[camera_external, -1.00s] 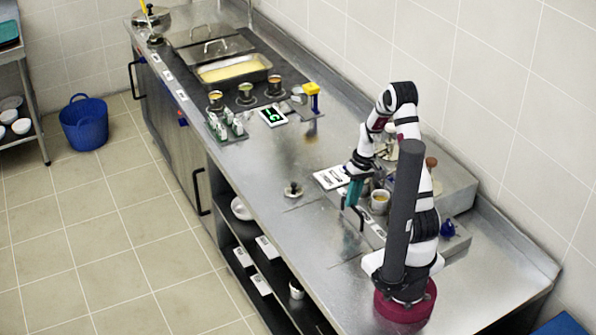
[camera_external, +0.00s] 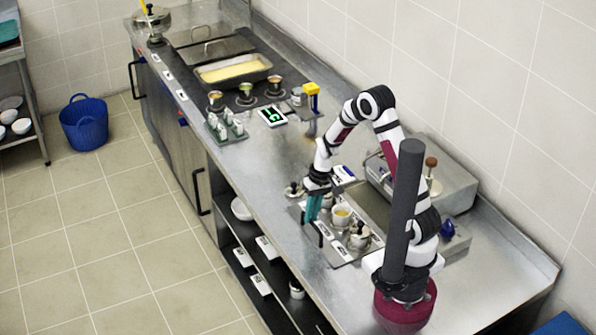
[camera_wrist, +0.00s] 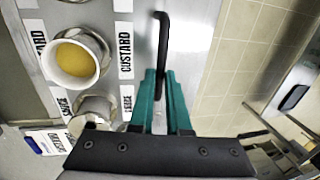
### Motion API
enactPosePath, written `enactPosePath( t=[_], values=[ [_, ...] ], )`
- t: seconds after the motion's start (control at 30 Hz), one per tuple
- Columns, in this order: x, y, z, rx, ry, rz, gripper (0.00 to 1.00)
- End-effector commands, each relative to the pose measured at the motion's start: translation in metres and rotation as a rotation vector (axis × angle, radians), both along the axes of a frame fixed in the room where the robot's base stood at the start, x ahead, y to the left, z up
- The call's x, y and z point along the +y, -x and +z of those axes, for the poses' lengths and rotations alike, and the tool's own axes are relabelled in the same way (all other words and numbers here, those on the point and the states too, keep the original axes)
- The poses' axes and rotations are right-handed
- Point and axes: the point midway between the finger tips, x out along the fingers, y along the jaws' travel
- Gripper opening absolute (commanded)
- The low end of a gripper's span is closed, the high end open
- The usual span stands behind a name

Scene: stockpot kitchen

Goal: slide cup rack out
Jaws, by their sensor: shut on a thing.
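The cup rack (camera_external: 331,244) is a metal drawer-like tray with printed labels, standing out from its housing over the counter. It carries a cup of yellow contents (camera_external: 342,216), which also shows in the wrist view (camera_wrist: 76,60), beside a CUSTARD label. A second metal vessel (camera_external: 359,237) sits nearer my base. My gripper (camera_external: 315,238) has teal fingers pointing down at the rack's outer edge. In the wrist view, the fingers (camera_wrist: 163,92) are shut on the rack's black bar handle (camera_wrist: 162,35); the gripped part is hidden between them.
A small lidded item (camera_external: 294,190) stands close beside the rack's far end. A dark recess (camera_external: 376,203) shows behind the rack. A grey housing (camera_external: 440,172) stands against the wall. The floor side is open.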

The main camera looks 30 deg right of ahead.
Motion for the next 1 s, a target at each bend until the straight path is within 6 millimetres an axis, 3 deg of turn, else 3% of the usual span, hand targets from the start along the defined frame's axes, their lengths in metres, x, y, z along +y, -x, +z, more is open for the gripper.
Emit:
enactPosePath(
  t=[0.3,0.73,0.77,0.9,1.0],
  values=[
    [0.032,0.000,0.000,-0.001,-0.001,0.001,0.00],
    [0.035,-0.001,0.000,-0.002,0.000,-0.001,0.00],
    [0.035,-0.001,0.000,-0.002,0.000,-0.001,0.16],
    [0.035,-0.001,0.000,-0.002,0.000,0.000,0.42],
    [0.035,-0.001,0.000,-0.001,0.000,0.000,0.45]
  ],
)
